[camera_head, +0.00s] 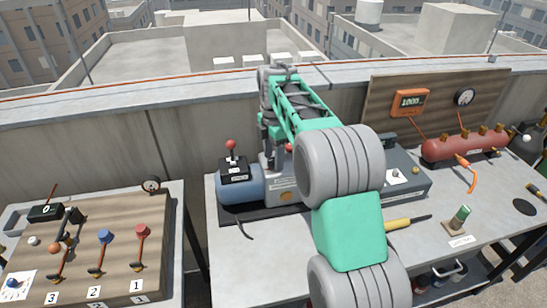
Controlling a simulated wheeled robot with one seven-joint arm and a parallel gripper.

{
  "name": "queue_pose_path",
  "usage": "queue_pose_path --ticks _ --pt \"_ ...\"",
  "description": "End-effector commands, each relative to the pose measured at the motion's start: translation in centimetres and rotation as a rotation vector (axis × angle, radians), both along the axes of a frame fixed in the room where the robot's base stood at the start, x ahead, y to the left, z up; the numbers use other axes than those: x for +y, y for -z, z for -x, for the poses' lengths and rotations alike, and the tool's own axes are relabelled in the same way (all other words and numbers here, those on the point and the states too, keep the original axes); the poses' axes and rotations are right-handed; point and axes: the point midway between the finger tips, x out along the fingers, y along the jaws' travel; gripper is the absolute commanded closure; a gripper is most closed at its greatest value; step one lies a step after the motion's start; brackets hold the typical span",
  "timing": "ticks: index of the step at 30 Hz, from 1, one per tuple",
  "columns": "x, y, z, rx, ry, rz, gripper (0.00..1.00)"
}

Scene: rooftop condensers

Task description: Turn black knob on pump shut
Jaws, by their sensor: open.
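The pump stands on the grey bench, with a blue motor (241,187) and a grey body (284,190) on a dark base. A black box with a red-balled lever (231,146) sits on top of the motor. I cannot make out the black knob; my arm covers part of the pump and its right side. My green and grey arm reaches across the bench from the front. My gripper (269,142) is at its far end, pointing down just above the grey body, and is open. Its fingertips are small and partly hidden, and I cannot tell if they touch anything.
A dark box (402,186) lies right of my arm. A lever board (92,245) is on the left table. A parapet (110,135) runs behind.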

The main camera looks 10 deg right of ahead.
Motion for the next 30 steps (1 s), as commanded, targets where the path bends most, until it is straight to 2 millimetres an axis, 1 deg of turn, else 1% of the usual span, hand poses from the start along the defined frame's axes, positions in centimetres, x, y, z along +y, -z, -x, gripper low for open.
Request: queue_pose_path --ticks 3,9,27,29,30 --pt "-0.01 0.63 0.00 -0.001 0.001 0.000 0.47" --pt "-0.01 0.67 -0.01 -0.002 0.001 0.000 0.47" --pt "-0.01 0.63 0.00 -0.002 0.002 0.000 0.96" --pt "-0.01 0.63 0.00 -0.002 0.002 0.000 1.00" --pt "-0.01 0.63 0.00 -0.002 0.002 -0.001 1.00"
